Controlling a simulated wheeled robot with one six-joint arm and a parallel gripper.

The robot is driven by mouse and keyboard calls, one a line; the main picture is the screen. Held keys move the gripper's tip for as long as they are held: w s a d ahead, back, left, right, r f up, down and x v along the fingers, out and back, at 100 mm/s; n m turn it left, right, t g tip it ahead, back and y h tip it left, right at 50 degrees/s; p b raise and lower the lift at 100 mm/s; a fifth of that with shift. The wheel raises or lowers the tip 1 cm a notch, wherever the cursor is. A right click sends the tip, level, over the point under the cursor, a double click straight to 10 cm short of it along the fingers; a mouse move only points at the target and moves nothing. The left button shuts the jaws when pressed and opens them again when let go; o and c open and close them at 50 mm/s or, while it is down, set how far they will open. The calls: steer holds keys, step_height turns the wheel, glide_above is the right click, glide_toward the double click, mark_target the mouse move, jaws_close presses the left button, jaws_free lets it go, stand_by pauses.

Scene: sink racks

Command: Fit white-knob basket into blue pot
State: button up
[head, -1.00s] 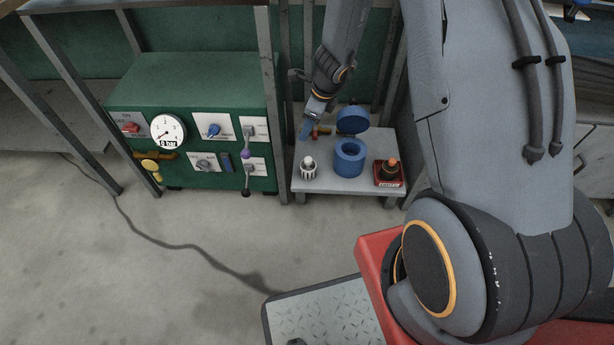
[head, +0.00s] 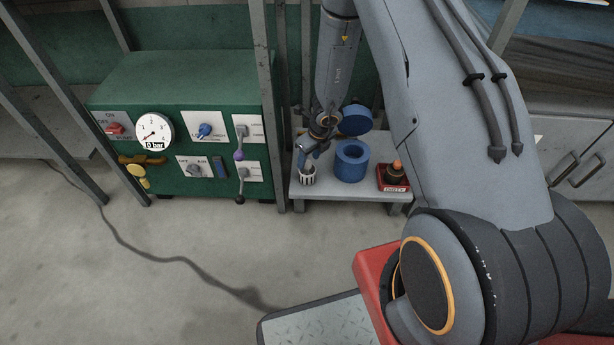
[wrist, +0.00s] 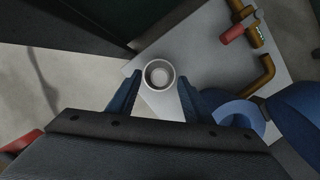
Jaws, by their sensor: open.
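The white-knob basket (head: 307,179) stands upright at the front left of the small grey table, white and ribbed. In the wrist view its round pale top (wrist: 159,74) lies at the fingertips, between the two blue fingers. My gripper (head: 308,160) is open and just above the basket, partly hiding its knob in the head view. A gap seems to show beside each finger; I cannot tell whether they touch it. The blue pot (head: 350,162) stands open to the right of the basket. It also shows right of the gripper in the wrist view (wrist: 240,114).
A blue lid (head: 355,120) sits behind the pot. A red tray (head: 394,186) with a dark, orange-topped basket (head: 395,171) stands on the right. A brass pipe with a red handle (wrist: 233,34) lies behind. A green control box (head: 180,130) and frame post (head: 268,100) stand left.

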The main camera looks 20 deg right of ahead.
steer(key=shift+x, duration=0.8)
steer(key=shift+c, duration=0.3)
jaws_close()
steer(key=shift+r, duration=0.15)
